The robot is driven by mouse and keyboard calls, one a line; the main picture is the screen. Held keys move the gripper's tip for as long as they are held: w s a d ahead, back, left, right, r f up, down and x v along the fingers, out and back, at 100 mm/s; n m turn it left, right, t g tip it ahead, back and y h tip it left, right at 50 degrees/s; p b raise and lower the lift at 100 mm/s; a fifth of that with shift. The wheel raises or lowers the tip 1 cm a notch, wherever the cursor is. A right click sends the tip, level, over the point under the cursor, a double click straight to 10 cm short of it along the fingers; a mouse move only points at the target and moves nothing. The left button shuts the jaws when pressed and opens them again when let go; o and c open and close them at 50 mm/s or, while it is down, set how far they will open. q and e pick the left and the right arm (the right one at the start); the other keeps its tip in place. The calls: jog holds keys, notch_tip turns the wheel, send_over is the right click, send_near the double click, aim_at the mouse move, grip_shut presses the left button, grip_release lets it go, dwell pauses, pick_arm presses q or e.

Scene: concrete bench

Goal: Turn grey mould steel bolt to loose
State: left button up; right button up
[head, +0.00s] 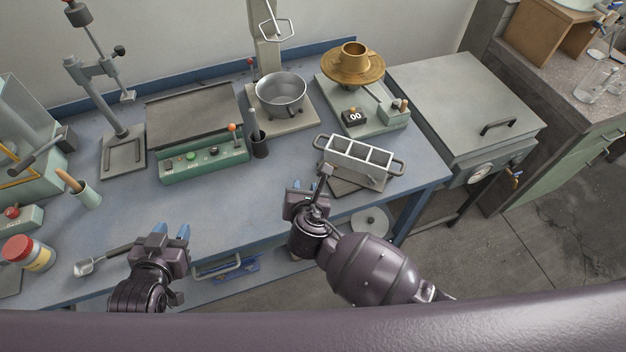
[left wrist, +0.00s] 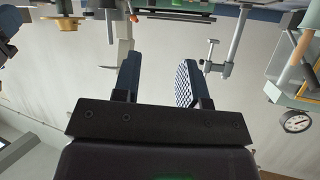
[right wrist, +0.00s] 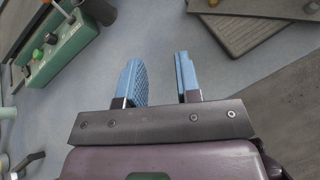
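The grey mould (head: 347,173) is an open-topped metal block with three compartments and a loop handle at each end. It stands on a dark plate near the bench's right front edge. Part of its lower side shows at the top of the right wrist view (right wrist: 250,8). A slim steel rod with a wider end (head: 325,172) shows at its near left corner; I cannot tell whether this is the bolt. My right gripper (head: 308,188) is open and empty, just left of and in front of the mould. My left gripper (head: 172,230) is open and empty over the front edge, far left.
A dark ribbed plate (right wrist: 240,35) lies under the mould. A scoop (head: 95,265) lies left of my left gripper. The bench middle (head: 220,205) is clear.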

pick_arm(q)
jog(key=shift+w+d+r, duration=0.15)
jog(key=shift+w+d, duration=0.05)
jog(key=shift+w, duration=0.15)
pick_arm(e)
jog(key=shift+s+a+f, duration=0.1)
jog(key=shift+s+f, duration=0.05)
jog(key=shift+s, duration=0.1)
